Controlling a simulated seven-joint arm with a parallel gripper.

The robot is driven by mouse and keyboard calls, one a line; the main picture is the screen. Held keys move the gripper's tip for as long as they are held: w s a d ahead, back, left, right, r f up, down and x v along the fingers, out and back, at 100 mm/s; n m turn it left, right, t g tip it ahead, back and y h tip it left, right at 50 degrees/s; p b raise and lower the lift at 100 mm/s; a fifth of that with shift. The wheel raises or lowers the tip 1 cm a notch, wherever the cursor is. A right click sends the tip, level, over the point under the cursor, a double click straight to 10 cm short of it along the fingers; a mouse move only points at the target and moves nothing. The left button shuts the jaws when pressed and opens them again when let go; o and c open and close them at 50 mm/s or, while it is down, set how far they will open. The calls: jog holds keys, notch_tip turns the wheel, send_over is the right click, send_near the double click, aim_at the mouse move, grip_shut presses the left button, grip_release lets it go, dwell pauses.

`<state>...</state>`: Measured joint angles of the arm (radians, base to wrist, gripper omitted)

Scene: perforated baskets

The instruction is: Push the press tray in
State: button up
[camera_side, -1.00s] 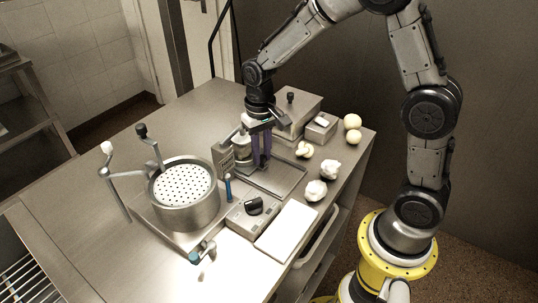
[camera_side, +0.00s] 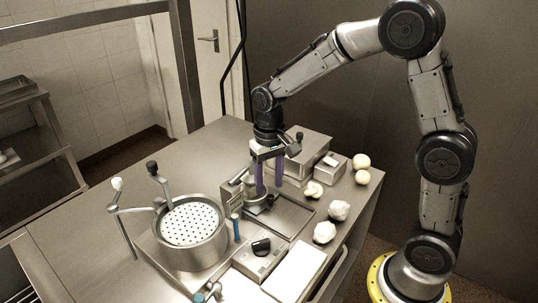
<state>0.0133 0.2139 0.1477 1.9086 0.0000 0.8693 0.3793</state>
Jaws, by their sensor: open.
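A flat metal press tray (camera_side: 288,218) lies low at the front of the press (camera_side: 235,195), on the steel table. A round metal part of the press (camera_side: 254,190) stands at the tray's back left, partly behind my fingers. My gripper (camera_side: 269,187) is open, pointing down, with its two purple fingers apart over the back part of the tray. Small dark parts (camera_side: 268,201) show just below the fingertips. I cannot tell whether the fingers touch the press or the tray, and nothing is clearly held between them.
A perforated round basket (camera_side: 190,222) with crank handles stands left. A control box with a black knob (camera_side: 260,248) and a white board (camera_side: 294,272) are in front. White lumps (camera_side: 339,210) and pale balls (camera_side: 361,162) lie right. A metal box (camera_side: 303,150) stands behind.

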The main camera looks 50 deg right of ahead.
notch_tip(320, 180, up, 11)
jog(key=shift+f, duration=0.2)
dwell(0.3)
